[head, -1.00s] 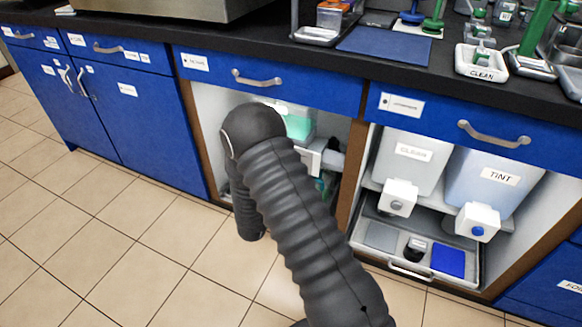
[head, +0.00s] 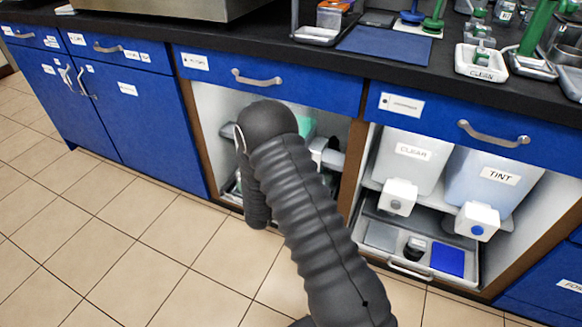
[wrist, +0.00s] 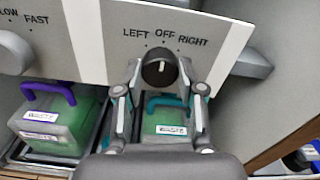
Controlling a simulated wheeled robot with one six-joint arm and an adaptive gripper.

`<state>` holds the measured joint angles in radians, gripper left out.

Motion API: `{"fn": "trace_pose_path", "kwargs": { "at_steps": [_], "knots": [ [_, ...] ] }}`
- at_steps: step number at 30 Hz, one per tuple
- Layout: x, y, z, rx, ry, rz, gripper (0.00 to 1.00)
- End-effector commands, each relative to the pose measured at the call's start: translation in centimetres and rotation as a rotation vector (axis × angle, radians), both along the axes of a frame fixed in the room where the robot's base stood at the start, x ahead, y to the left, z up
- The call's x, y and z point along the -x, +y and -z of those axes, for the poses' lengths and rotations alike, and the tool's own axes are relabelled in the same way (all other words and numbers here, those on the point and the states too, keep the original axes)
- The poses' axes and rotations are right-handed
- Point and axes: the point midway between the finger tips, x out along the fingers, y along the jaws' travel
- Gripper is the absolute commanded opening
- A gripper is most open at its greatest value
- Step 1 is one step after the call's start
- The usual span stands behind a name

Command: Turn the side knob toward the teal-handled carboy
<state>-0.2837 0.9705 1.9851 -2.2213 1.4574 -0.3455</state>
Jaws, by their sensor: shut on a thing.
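In the wrist view, the dark round side knob (wrist: 158,70) sits on a grey panel (wrist: 90,45) under the words LEFT, OFF and RIGHT. Its pale pointer mark looks roughly upright, near OFF. My gripper (wrist: 161,76) is shut on the knob, one finger on each side. The teal-handled carboy (wrist: 165,128), green with a white label, is below the knob and partly hidden by my gripper. The purple-handled carboy (wrist: 58,120) stands to its left. In the head view my arm hides the knob and my gripper.
Another knob (wrist: 14,52) marked with FAST is at the panel's left. A grey bar (wrist: 250,65) juts out right of the panel. In the head view, the open bay has a wooden divider (head: 349,180) on its right, beside CLEAR (head: 411,165) and TINT (head: 490,190) tanks.

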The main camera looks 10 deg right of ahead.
Motion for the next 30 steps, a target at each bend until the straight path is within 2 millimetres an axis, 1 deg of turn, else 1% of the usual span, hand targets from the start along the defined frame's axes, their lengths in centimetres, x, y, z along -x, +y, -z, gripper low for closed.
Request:
{"fn": "trace_pose_path", "kwargs": {
  "at_steps": [5, 11, 30],
  "knots": [
    [0.00, 0.00, 0.08, -0.013, -0.009, 0.000, 0.04],
    [0.01, 0.00, 0.35, -0.077, -0.056, 0.001, 0.04],
    [0.01, 0.01, 0.51, -0.488, -0.357, 0.000, 0.04]
  ]
}}
